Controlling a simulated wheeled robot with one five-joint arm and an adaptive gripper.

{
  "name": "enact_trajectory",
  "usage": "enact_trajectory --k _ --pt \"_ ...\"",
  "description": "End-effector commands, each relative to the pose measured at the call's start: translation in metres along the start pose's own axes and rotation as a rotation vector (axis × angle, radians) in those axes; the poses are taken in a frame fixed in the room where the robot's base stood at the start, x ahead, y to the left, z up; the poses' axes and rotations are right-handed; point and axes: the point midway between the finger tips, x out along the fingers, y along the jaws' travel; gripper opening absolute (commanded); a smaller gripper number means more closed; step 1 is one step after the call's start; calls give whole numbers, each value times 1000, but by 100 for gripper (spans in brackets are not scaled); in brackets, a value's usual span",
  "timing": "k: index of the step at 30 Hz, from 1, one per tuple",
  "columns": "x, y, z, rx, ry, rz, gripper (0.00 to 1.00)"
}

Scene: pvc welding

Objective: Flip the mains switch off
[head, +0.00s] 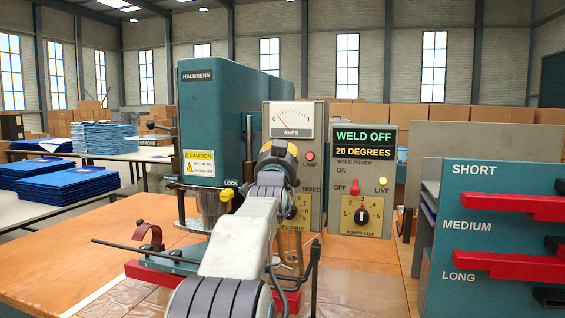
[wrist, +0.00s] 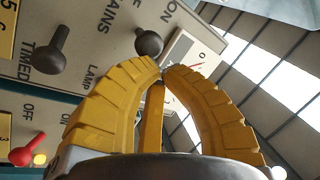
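The mains switch (wrist: 149,42) is a dark ball-ended lever beside the MAINS and ON lettering in the wrist view. Its position, on or off, I cannot tell. In the head view my gripper and arm hide it. My gripper (wrist: 162,71) has yellow ribbed fingers whose tips meet, with nothing seen held between them. The tips appear just below the lever's ball in the wrist view; I cannot tell whether they touch. In the head view my gripper (head: 278,150) is in front of the grey control panel (head: 318,125), below the AMPS meter (head: 291,121).
A dark TIMED lever (wrist: 45,52) is near the mains switch. The red weld power lever (head: 356,187) is by OFF, above a yellow dial (head: 362,216); the display (head: 364,143) reads WELD OFF. A red lamp (head: 310,156) is close right of my gripper. Red-barred shelving (head: 490,235) stands right.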

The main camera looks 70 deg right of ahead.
Motion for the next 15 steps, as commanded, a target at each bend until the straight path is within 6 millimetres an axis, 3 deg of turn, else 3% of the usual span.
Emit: enact_trajectory --k 15 --pt "-8 12 14 1 -5 3 0"
